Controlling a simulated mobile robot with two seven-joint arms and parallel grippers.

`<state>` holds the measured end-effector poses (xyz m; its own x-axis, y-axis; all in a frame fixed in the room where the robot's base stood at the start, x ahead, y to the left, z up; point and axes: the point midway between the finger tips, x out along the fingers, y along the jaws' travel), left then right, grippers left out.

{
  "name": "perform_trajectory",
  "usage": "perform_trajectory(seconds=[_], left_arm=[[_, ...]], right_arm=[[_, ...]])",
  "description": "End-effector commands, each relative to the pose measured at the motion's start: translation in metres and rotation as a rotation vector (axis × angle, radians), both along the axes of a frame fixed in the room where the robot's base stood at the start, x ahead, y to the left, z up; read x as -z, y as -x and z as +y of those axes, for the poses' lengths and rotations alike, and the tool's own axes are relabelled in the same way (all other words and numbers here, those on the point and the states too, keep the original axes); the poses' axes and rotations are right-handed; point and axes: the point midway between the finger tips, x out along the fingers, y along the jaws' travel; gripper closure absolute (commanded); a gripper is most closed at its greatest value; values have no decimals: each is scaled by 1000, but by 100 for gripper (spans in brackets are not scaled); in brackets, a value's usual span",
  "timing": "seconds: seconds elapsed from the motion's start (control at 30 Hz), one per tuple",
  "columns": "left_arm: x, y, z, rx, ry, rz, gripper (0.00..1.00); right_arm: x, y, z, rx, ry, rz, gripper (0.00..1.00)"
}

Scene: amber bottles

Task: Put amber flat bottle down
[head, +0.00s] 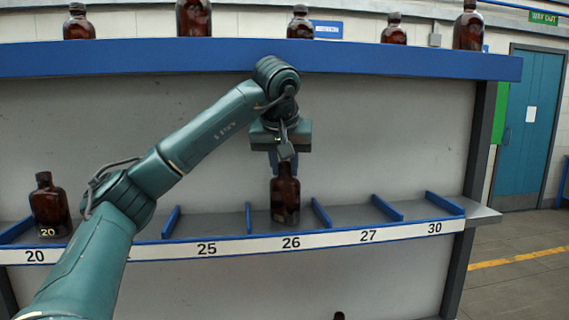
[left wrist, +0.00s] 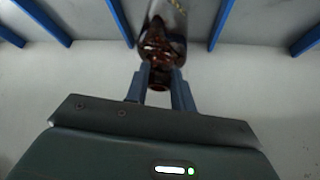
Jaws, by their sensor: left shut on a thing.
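The amber flat bottle (head: 285,199) is upright in the shelf bay above the label 26, between two blue dividers. My left gripper (head: 284,160) comes down from above and is shut on the bottle's neck. In the left wrist view the two fingers (left wrist: 160,90) close on either side of the neck of the bottle (left wrist: 164,40). The bottle's base is at about shelf height; I cannot tell whether it touches the shelf (head: 340,216). My right gripper is not in view.
Blue dividers (head: 321,213) part the numbered bays. Bays 25, 27 and 30 look empty. Another amber bottle (head: 49,206) stands in bay 20 at the left. Several amber bottles stand along the blue-edged upper shelf (head: 400,63). A teal door (head: 528,130) is at the right.

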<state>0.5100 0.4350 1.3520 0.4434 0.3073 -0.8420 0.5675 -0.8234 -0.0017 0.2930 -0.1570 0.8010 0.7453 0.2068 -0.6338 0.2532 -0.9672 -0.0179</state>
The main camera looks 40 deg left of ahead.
Motion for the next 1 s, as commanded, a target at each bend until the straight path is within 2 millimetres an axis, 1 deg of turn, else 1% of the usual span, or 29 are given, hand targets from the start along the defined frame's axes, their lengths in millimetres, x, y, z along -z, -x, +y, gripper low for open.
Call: perform_trajectory(seconds=[0.27,0.3,0.57,0.83,0.93,1.0], left_arm=[[2,0,0,1,0,-1,100],[3,0,0,1,1,0,75],[2,0,0,1,1,0,54],[0,0,0,1,0,-1,54],[-7,3,-3,2,1,-3,54],[-15,7,-6,2,0,-4,54]], right_arm=[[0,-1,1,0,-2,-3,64],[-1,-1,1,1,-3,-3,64],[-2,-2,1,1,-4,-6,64],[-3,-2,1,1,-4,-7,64],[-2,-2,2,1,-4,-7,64],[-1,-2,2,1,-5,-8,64]])
